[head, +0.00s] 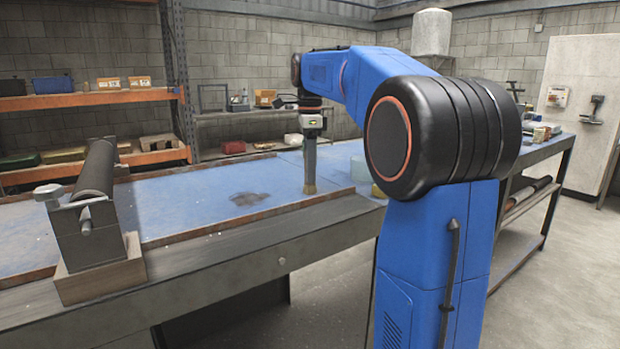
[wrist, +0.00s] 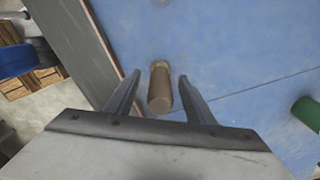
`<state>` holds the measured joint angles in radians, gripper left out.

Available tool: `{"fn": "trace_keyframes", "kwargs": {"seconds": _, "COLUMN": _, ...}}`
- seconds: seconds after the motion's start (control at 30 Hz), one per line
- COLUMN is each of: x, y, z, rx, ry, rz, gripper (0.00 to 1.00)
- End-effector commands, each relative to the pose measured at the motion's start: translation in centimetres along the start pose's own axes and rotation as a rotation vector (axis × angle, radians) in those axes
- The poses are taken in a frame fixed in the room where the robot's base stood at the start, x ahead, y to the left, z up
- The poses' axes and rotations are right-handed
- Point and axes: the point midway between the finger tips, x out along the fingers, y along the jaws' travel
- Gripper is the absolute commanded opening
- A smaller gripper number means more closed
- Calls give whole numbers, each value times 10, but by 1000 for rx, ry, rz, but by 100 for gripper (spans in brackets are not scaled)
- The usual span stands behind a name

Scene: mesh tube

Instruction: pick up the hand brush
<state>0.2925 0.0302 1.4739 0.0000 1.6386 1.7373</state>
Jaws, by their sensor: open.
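A brown, roughly cylindrical piece (wrist: 160,90), which looks like the hand brush, shows in the wrist view on the blue bench top. It appears between my two fingers, with a gap on each side. My gripper (wrist: 159,76) is open and empty. In the head view my gripper (head: 310,172) points straight down over the bench near its front edge. A small brownish end (head: 309,188) shows at the fingertips there. I cannot tell how far down the fingers reach along the piece.
The blue bench top (head: 185,205) has a raised brown rim. A dark patch (head: 249,198) lies left of my gripper. A roller on a stand (head: 97,168) is at the left front. A green cylinder (wrist: 307,112) lies right in the wrist view. Shelves (head: 90,98) stand behind.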

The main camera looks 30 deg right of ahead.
Motion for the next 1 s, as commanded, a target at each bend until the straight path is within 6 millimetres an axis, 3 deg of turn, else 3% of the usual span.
{"fn": "trace_keyframes", "kwargs": {"seconds": 0.2, "x": 20, "y": 0, "z": 0, "rx": 0, "ry": 0, "rz": -1, "gripper": 49}}
{"fn": "trace_keyframes", "kwargs": {"seconds": 0.47, "x": 22, "y": 0, "z": 0, "rx": 0, "ry": 0, "rz": -1, "gripper": 49}}
{"fn": "trace_keyframes", "kwargs": {"seconds": 0.6, "x": 22, "y": 0, "z": 0, "rx": 0, "ry": 0, "rz": -1, "gripper": 15}}
{"fn": "trace_keyframes", "kwargs": {"seconds": 0.67, "x": 22, "y": 0, "z": 0, "rx": 0, "ry": 0, "rz": -1, "gripper": 4}}
{"fn": "trace_keyframes", "kwargs": {"seconds": 1.0, "x": 17, "y": -1, "z": 0, "rx": 0, "ry": 0, "rz": -3, "gripper": 4}}
